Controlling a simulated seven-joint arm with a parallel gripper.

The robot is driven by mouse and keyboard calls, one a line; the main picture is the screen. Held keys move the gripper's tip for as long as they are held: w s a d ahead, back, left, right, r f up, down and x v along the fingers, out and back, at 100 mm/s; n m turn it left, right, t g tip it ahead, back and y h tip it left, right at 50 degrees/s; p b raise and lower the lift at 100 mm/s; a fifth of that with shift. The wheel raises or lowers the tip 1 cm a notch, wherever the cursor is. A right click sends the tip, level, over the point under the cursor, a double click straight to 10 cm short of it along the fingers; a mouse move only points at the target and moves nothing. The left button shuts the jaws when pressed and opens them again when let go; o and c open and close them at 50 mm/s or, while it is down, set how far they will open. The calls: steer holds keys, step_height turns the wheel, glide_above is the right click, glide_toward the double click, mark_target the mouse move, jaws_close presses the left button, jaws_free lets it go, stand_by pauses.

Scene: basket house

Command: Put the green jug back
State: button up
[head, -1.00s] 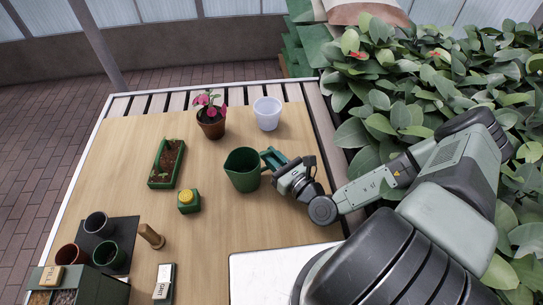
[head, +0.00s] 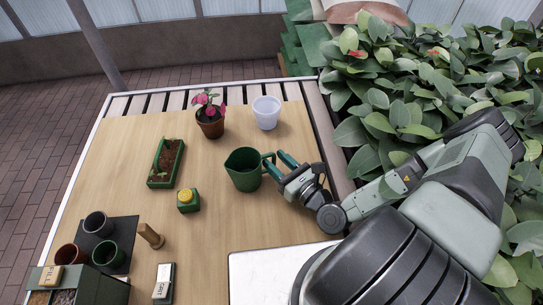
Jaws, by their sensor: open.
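The green jug (head: 243,170) stands upright on the wooden table, right of the middle of the tabletop. Its handle (head: 270,166) is on its right side, facing my gripper. My gripper (head: 283,167) is just to the right of the jug, with its two teal fingers spread open and pointing left toward the handle. Nothing shows between the fingers. They look apart from the handle, though the gap is small in this view.
A pink-flowered pot (head: 210,122) and a white pot (head: 266,113) stand behind the jug. A green soil tray (head: 153,182), a yellow-topped green block (head: 188,200) and a wooden peg (head: 151,236) are to its left. Leafy plants (head: 420,100) crowd the right. Table in front of the jug is clear.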

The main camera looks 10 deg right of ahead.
steer(key=shift+v, duration=2.25)
